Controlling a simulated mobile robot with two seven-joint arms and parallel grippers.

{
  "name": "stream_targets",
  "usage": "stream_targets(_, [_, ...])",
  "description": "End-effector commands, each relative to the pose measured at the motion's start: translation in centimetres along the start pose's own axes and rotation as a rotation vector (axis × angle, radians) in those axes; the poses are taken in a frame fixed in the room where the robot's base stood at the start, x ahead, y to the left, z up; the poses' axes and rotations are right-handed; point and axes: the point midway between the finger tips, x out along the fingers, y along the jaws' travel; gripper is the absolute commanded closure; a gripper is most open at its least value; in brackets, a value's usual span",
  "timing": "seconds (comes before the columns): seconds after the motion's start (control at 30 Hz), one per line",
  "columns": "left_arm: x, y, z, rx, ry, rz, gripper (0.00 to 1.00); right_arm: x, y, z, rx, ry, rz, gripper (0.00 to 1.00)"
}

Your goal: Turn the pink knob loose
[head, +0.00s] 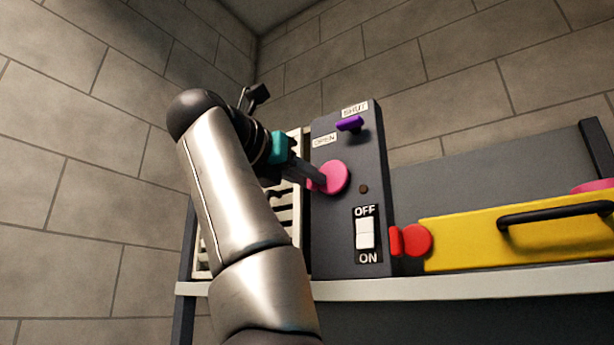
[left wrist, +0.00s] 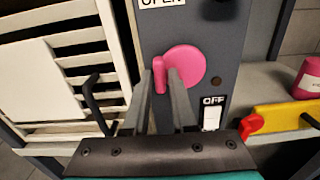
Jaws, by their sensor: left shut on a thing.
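The pink knob (head: 336,177) is a round disc with a raised grip bar, on the front of a dark grey control box (head: 335,235). It also shows in the left wrist view (left wrist: 187,64). My left gripper (head: 316,181) reaches it from the left and is shut on its bar. In the left wrist view the two fingers (left wrist: 168,88) stand on either side of the bar, hiding part of the knob. My right gripper is in neither view.
A purple lever (head: 349,124) sits above the knob, near OPEN and SHUT labels. Below are a white OFF/ON switch (head: 365,233) and a red knob (head: 416,240) beside a yellow panel (head: 510,235) with a black handle. A white slatted grille (left wrist: 75,75) stands left of the box.

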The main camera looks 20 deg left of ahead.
Motion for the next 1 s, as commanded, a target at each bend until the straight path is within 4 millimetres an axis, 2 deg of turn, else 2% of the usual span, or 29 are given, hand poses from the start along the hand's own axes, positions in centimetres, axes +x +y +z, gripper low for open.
stream_targets(0.27, [0.2, 0.0, -0.4, -0.002, 0.012, -0.003, 1.0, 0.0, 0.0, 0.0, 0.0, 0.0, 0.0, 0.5])
stream_targets(0.3, [0.2, 0.0, -0.4, -0.001, 0.012, -0.003, 0.72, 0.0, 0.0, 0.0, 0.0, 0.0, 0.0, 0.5])
stream_targets(0.47, [0.1, 0.0, -0.3, -0.001, 0.008, -0.002, 0.54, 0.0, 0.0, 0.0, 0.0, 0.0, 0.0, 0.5])
stream_targets(0.77, [-0.2, 0.0, -0.1, 0.001, 0.002, 0.0, 0.54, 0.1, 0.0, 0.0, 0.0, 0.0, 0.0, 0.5])
stream_targets(0.87, [-1.1, 0.0, -0.1, 0.001, 0.0, 0.001, 0.54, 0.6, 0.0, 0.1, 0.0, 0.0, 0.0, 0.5])
stream_targets(1.0, [-3.7, 0.1, -0.3, 0.001, -0.002, 0.002, 0.54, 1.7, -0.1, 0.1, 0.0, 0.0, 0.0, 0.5])
